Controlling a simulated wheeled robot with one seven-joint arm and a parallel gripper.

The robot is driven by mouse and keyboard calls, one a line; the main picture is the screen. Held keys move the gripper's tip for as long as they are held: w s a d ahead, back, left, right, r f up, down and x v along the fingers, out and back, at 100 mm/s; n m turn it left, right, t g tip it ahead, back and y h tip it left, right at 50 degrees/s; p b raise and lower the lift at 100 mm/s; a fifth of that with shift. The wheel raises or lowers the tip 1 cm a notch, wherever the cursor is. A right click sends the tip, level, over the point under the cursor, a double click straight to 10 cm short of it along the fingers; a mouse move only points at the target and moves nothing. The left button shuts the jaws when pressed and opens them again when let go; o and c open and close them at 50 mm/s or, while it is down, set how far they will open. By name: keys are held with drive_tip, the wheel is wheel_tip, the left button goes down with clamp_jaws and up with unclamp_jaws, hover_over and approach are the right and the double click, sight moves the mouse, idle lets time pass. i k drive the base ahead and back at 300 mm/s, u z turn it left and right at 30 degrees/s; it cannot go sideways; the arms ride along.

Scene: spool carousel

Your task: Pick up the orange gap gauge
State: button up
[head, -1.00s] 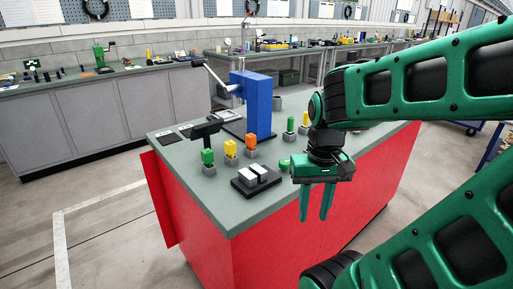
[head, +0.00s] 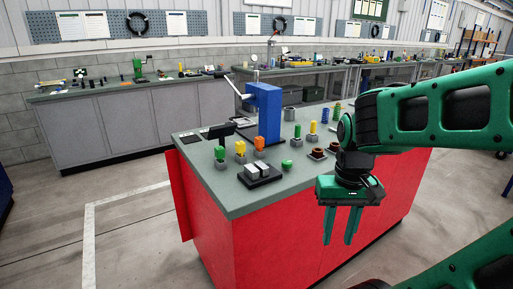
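A small orange piece (head: 259,143) stands upright on the green-grey top of the red workbench (head: 205,180), in front of the blue press; it is the orange item that best fits the gap gauge, though its details are too small to make out. A yellow piece (head: 240,148) and a green piece (head: 220,153) stand in grey holders to its left. My gripper (head: 338,240) hangs pointing down in front of the bench's red side, to the right of and nearer than the orange piece. Its two fingers are apart with nothing between them.
A blue press (head: 264,110) with a lever rises behind the orange piece. A black block with pale pieces (head: 260,172) lies in front of it. A green knob (head: 287,164), more holders and dark-rimmed cups (head: 317,153) stand to the right. Floor left of the bench is clear.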

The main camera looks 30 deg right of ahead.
sight(259, 140)
drive_tip(key=z, duration=0.2)
drive_tip(key=i, duration=1.1)
drive_tip(key=z, duration=0.1)
